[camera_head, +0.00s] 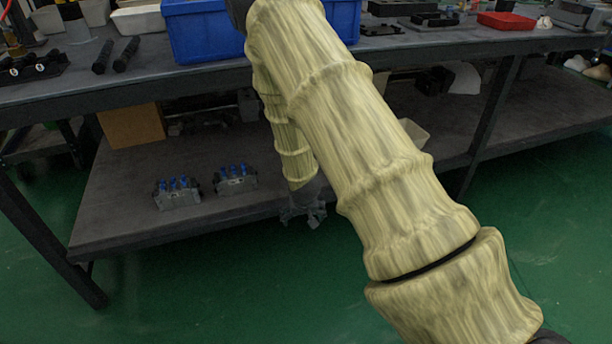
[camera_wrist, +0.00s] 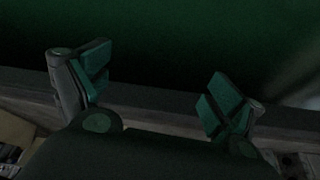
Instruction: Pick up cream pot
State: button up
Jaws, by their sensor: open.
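I cannot pick out a cream pot for certain. A pale cream, box-like thing (camera_head: 414,134) shows partly on the lower shelf, right of my arm, which hides part of it. My gripper (camera_head: 303,214) hangs pointing down at the front edge of the lower shelf, in the middle of the head view. In the wrist view my gripper (camera_wrist: 158,84) has its two green-padded fingers wide apart with nothing between them. Below them are a dark shelf edge and green floor.
Two valve blocks with blue tops, one left (camera_head: 177,193) and one right (camera_head: 235,179), stand on the lower shelf (camera_head: 120,215). A cardboard box (camera_head: 132,126) is behind them. A blue crate (camera_head: 205,32) stands on the upper table. The green floor in front is clear.

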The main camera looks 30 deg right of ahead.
jog(key=w+d+r+m+t+h, duration=0.2)
jog(key=w+d+r, duration=0.7)
jog(key=w+r, duration=0.3)
jog(key=b+x, duration=0.3)
jog(key=x, duration=0.1)
jog(key=shift+s+d, duration=0.1)
jog(key=shift+d, duration=0.05)
jog(key=f+b, duration=0.1)
jog(key=w+f+b, duration=0.1)
jog(key=f+b, duration=0.1)
jog(key=f, duration=0.1)
jog(key=shift+w+d+f+b, duration=0.1)
jog(key=shift+w+d+b, duration=0.2)
jog(key=shift+b, duration=0.05)
jog(key=shift+w+d+f, duration=0.2)
jog(key=shift+f, duration=0.05)
jog(key=shift+r, duration=0.1)
jog(key=c, duration=0.9)
